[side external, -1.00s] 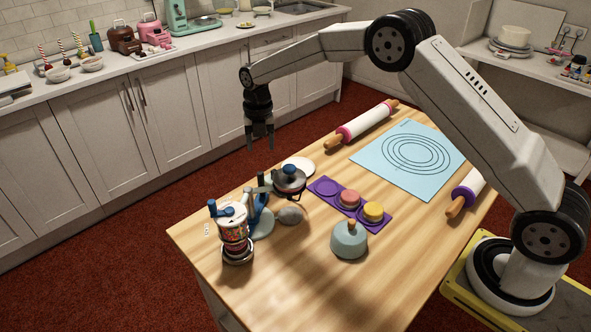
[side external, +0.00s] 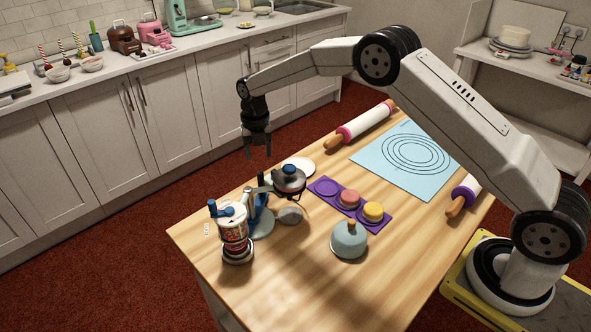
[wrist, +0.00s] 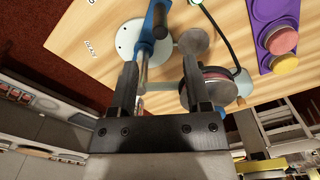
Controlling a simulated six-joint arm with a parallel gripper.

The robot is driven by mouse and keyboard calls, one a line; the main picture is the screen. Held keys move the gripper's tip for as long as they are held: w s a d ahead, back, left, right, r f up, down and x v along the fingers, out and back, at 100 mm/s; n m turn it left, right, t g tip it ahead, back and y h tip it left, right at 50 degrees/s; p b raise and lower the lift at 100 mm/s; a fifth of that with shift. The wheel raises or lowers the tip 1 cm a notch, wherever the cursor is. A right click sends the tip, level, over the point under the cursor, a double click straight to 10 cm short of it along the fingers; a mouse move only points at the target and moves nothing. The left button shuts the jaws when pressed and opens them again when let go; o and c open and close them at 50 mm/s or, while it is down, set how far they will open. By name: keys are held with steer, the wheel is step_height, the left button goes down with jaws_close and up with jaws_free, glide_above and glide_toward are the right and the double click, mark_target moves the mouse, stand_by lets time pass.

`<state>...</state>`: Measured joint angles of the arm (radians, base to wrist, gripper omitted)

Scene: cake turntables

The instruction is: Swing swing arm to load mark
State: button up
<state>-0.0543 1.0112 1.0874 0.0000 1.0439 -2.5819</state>
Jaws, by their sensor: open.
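The swing arm (side external: 262,190) is a grey bar on a stand with a blue post (side external: 261,205) and round pale base, near the table's far left edge. Its dark round head with a blue knob (side external: 289,172) lies to the right. In the wrist view, the base (wrist: 128,42), blue post (wrist: 158,17) and dark head (wrist: 212,92) show beyond my fingers. My gripper (side external: 258,153) is open and empty, above and behind the stand; it also shows in the wrist view (wrist: 159,72).
A candy-filled jar with a blue crank (side external: 234,228) stands close left of the stand. A purple tray (side external: 327,201) with pink and yellow pieces, a blue-grey dome (side external: 349,241) and a white disc (side external: 303,166) are nearby. The table's front left is clear.

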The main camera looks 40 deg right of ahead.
mark_target(260, 173)
steer(key=shift+f, duration=3.55)
steer(key=shift+c, duration=0.2)
steer(key=shift+r, duration=0.1)
jaws_close()
steer(key=shift+w+a, duration=1)
steer(key=shift+w, duration=0.05)
steer(key=shift+a, duration=0.1)
